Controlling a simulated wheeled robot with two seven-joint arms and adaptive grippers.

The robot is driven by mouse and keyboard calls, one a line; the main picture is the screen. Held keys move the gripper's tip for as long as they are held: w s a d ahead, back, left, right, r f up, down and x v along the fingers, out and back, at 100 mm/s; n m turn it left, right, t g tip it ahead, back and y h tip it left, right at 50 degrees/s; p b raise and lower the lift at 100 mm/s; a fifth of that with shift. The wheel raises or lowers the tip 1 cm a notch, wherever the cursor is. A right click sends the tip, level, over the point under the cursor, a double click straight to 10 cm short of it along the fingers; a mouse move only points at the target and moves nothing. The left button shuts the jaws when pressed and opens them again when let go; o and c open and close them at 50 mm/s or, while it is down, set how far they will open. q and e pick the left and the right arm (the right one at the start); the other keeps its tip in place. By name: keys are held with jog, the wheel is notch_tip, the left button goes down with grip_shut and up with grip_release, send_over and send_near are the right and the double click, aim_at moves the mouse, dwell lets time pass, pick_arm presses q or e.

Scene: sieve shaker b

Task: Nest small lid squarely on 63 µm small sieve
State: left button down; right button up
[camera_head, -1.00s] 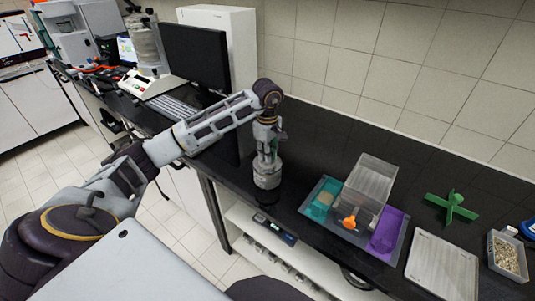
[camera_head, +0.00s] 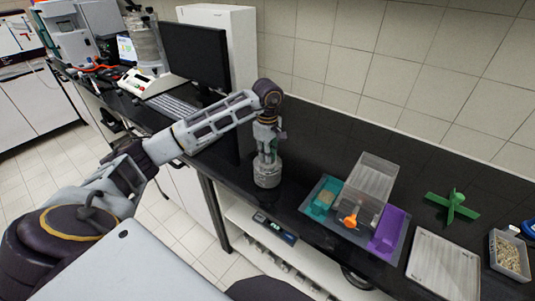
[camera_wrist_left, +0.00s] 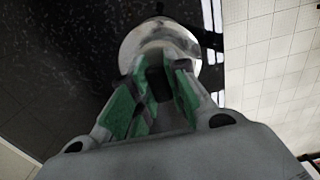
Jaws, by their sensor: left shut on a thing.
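A small grey metal sieve stack (camera_head: 267,174) stands upright on the black bench, in the middle of the head view. My left gripper (camera_head: 268,151) points down right over it. In the left wrist view, the green-padded fingers of the gripper (camera_wrist_left: 158,82) are closed in at a round, shiny metal lid (camera_wrist_left: 137,42). The grip point on the lid is mostly hidden between the fingers. Lid and stack look in line in the head view, but I cannot tell whether the lid is seated or square. The sieve's size label is not readable. My right gripper is not in view.
To the right stand a grey tray (camera_head: 314,216) with teal and purple scoops, a clear box (camera_head: 371,178) and an orange item. Further right are a green cross-shaped piece (camera_head: 453,206), a pale plate (camera_head: 443,264) and a sample box (camera_head: 509,257). A monitor (camera_head: 194,55) stands behind my left arm.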

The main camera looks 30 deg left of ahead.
pick_arm(q)
jog(key=shift+f, duration=0.2)
dwell(0.5)
jog(key=c, duration=1.3)
grip_release()
jog(key=shift+r, duration=0.15)
jog(key=shift+r+p, duration=0.45)
jog(key=shift+r, duration=0.55)
jog(key=shift+r+p, duration=1.2)
jog(key=shift+r, duration=1.15)
jog(key=shift+s+f, duration=0.1)
jog(key=shift+s, duration=0.05)
